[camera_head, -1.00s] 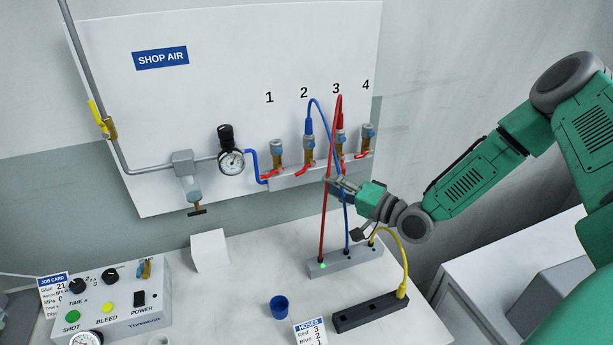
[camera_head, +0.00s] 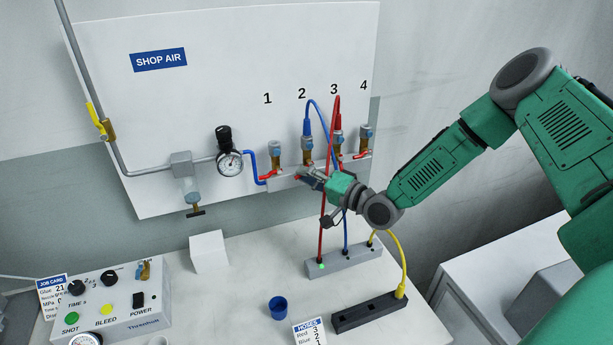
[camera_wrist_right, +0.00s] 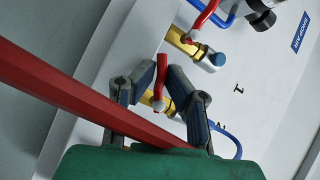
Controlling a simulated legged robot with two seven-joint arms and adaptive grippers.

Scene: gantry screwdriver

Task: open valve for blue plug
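The blue plug (camera_head: 307,128) sits on the outlet under label 2, with its blue hose arching right and down. Its brass valve (camera_head: 308,158) has a red lever, mostly covered by my gripper in the head view. In the right wrist view the red lever (camera_wrist_right: 161,82) stands between the fingertips. My right gripper (camera_head: 302,177) is at this valve; its fingers (camera_wrist_right: 164,72) are apart, one on each side of the lever, and contact cannot be told. My left gripper is not in view.
The red hose (camera_head: 323,215) hangs close beside my right gripper and crosses the wrist view (camera_wrist_right: 75,100). Valve 1 (camera_head: 275,155) stands to the left, valves 3 and 4 (camera_head: 365,140) to the right. A grey block (camera_head: 345,263) with hose ends lies below.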

